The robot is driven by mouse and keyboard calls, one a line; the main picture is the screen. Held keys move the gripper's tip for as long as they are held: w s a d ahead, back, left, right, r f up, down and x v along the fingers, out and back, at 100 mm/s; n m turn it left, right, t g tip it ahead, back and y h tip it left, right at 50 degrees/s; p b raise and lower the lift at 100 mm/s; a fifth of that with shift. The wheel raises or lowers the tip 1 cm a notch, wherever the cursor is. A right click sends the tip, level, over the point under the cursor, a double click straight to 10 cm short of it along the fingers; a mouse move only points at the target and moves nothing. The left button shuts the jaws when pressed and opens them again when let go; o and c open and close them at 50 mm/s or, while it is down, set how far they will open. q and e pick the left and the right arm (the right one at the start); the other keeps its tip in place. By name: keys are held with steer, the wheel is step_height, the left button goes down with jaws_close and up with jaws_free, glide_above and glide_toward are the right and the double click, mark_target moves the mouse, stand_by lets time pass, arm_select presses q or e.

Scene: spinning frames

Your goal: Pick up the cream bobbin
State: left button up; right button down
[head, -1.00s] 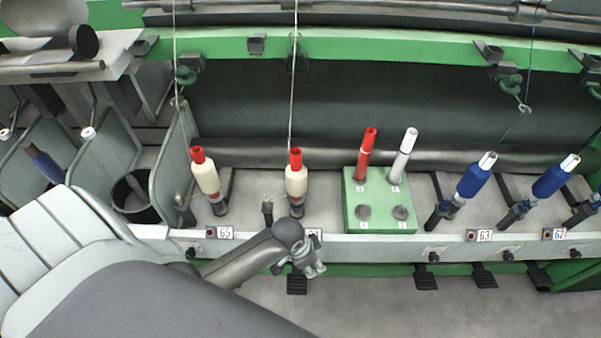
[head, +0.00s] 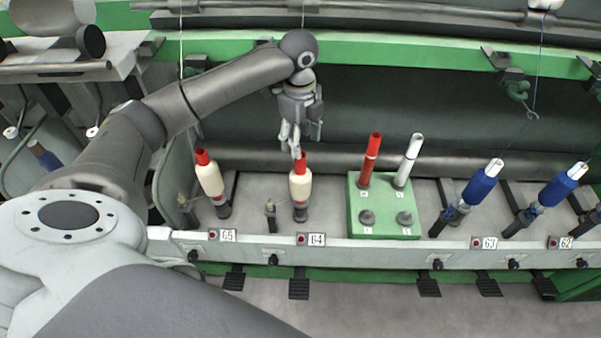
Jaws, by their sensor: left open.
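Two cream bobbins with red tube tops stand on the spinning frame's ledge. One cream bobbin (head: 211,180) is at position 65, leaning a little left. The other cream bobbin (head: 300,187) is upright at position 64. My left gripper (head: 291,146) points down with open fingers just above and slightly left of the red top of the bobbin at 64. Its fingertips come close to that red top; I cannot tell whether they touch. My right gripper is not in view.
A green block (head: 383,225) right of position 64 holds a red tube (head: 370,160) and a white tube (head: 408,160). Blue bobbins (head: 482,184) lean at the right. A green rail (head: 420,57) runs behind. A grey ledge front (head: 350,251) runs along the near side.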

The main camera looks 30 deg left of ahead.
mark_target(300, 160)
arm_select(q)
steer(key=shift+a+r, duration=0.65)
steer(key=shift+r, duration=0.1)
step_height(300, 160, down, 5)
steer(key=shift+f+p, duration=0.1)
steer(key=shift+p, duration=0.3)
steer(key=shift+w+d+f+p, duration=0.1)
steer(key=shift+f+p, duration=0.15)
steer(key=shift+f, duration=0.65)
steer(key=shift+w+d+f+p, duration=0.15)
steer(key=shift+f+p, duration=0.1)
steer(key=shift+f, duration=0.65)
steer(key=shift+w+d+f+p, duration=0.1)
steer(key=shift+f+p, duration=0.15)
steer(key=shift+f, duration=0.65)
jaws_close()
steer(key=shift+r, duration=0.1)
